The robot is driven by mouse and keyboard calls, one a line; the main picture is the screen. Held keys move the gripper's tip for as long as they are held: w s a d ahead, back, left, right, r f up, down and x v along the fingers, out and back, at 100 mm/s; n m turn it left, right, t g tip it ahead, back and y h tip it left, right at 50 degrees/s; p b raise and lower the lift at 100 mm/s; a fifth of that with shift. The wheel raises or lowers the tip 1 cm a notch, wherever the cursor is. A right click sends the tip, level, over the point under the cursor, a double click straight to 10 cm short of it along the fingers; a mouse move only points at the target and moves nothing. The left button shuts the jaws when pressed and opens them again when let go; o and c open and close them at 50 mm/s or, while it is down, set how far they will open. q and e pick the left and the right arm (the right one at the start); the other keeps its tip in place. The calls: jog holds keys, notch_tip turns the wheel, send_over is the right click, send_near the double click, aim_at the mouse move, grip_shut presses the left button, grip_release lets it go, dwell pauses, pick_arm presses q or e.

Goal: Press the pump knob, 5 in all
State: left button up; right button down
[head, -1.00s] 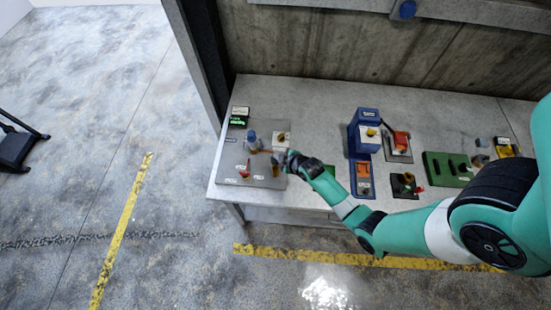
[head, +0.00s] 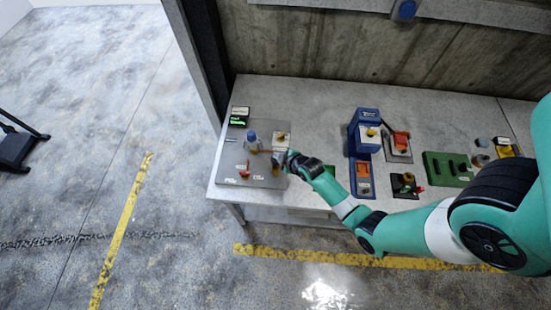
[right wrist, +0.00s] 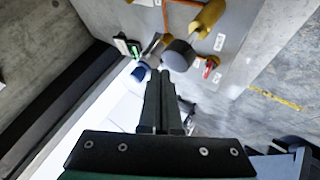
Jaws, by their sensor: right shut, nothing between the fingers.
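A grey plate (head: 238,170) at the left end of the bench carries small controls. On it stands an upright piece with a blue top (head: 252,136) and a yellowish lower part; the blue also shows in the right wrist view (right wrist: 138,73). My right gripper (head: 272,152) reaches in from the right, low over the plate. In the right wrist view its fingers (right wrist: 160,74) are closed together and empty. Their tips lie beside a dark grey round knob (right wrist: 178,55); I cannot tell whether they touch. Which piece is the pump knob is not readable. My left gripper is out of view.
A red lever (head: 245,169) and a yellow cylinder (right wrist: 208,18) are close by on the plate. A small green-lit display (head: 238,121) stands behind. Blue machines (head: 363,135) and a green block (head: 448,168) are farther right. The bench's front edge is near my forearm.

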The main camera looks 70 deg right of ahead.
jog(key=shift+f+b, duration=0.35)
jog(key=shift+f, duration=0.1)
jog(key=shift+f+b, duration=1.7)
jog(key=shift+f, duration=0.3)
dwell(1.5)
jog(key=shift+r, duration=0.1)
jog(key=shift+s+a+r+p, duration=0.1)
jog(key=shift+r+p, duration=2.15)
jog(key=shift+r, duration=0.15)
notch_tip(320, 180, up, 5)
jog(key=p, duration=0.4)
